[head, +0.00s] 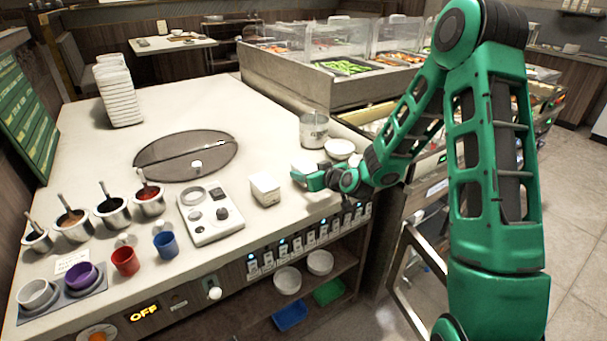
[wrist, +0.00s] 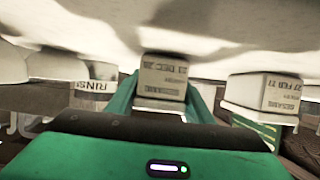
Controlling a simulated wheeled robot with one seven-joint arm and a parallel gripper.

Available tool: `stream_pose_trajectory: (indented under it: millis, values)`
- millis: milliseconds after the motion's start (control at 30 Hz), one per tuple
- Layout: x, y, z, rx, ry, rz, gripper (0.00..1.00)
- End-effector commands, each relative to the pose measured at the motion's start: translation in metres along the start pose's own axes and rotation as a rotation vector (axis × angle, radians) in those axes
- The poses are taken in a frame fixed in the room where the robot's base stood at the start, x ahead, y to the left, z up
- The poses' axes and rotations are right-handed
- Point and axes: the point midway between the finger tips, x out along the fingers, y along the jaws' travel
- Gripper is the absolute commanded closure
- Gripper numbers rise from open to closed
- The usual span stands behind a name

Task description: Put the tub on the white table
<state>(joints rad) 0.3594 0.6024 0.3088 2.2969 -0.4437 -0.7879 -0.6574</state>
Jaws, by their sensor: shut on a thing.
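My gripper (head: 312,179) is at the right part of the big counter, shut on a small white tub (head: 302,163). In the wrist view the held tub (wrist: 162,78) sits between the green fingers, with a printed label that seems to read SESAME and a December date. Whether it touches the counter is unclear. A second white tub (head: 265,190) stands on the counter, left of my gripper. It also shows at the right of the wrist view (wrist: 265,95), labelled SESAME with a February date. A small white-topped table (head: 150,46) stands at the back left.
A rinse pot (head: 314,131) and a white bowl (head: 340,149) stand close behind my gripper. A white device with knobs (head: 210,212), sauce wells (head: 111,210) and cups line the counter's front. A salad bar (head: 300,85) stands behind. The counter's back middle is clear.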

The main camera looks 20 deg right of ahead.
Motion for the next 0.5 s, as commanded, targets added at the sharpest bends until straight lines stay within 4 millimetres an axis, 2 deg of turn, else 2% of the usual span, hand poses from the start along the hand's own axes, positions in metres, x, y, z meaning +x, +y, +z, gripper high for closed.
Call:
stream_pose_trajectory:
  millis: [167, 200, 267, 500]
  values:
    - [0.0006, 0.0, 0.0009, 0.0, 0.0, 0.0, 0.84]
    - [0.0005, 0.0, 0.0013, -0.001, 0.0, 0.0, 0.46]
    - [0.0005, -0.0001, 0.0012, -0.001, 0.0, 0.0, 0.34]
    - [0.0006, -0.0006, 0.0011, -0.001, -0.001, -0.001, 0.34]
